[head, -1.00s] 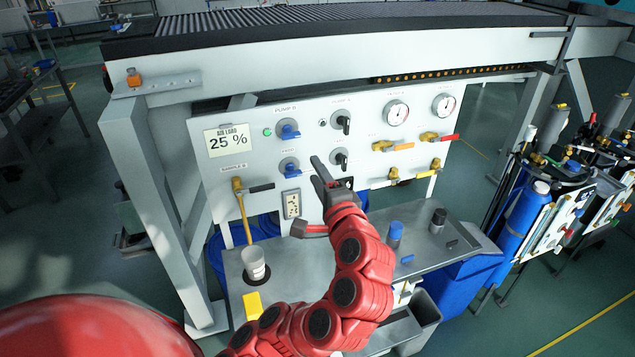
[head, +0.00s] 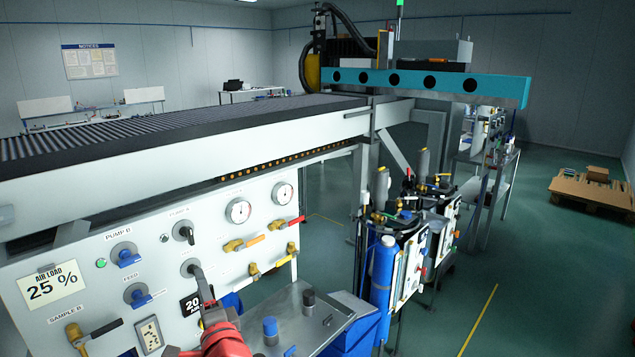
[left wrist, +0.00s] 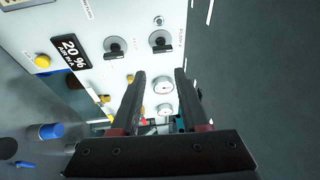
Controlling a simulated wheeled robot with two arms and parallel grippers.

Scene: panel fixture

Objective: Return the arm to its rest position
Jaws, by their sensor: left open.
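My red left arm (head: 226,338) comes up from the bottom of the head view. Its left gripper (head: 183,308) is in front of the lower part of the white panel (head: 218,212). The left wrist view shows the gripper's two dark fingers (left wrist: 160,74) apart, with nothing between them but the panel and gauges beyond. The fingers look clear of the panel, though the exact gap cannot be told. My right gripper is in neither view.
The panel carries an "AIR LOAD 25 %" card (head: 52,287), blue knobs (head: 128,257), black knobs (head: 185,232), gauges (head: 239,211) and yellow valves (head: 243,243). A steel shelf (head: 308,325) holds a blue-capped container (head: 270,330) and a dark one (head: 308,299). A blue cylinder (head: 383,275) stands right. Green floor (head: 545,290) beyond is open.

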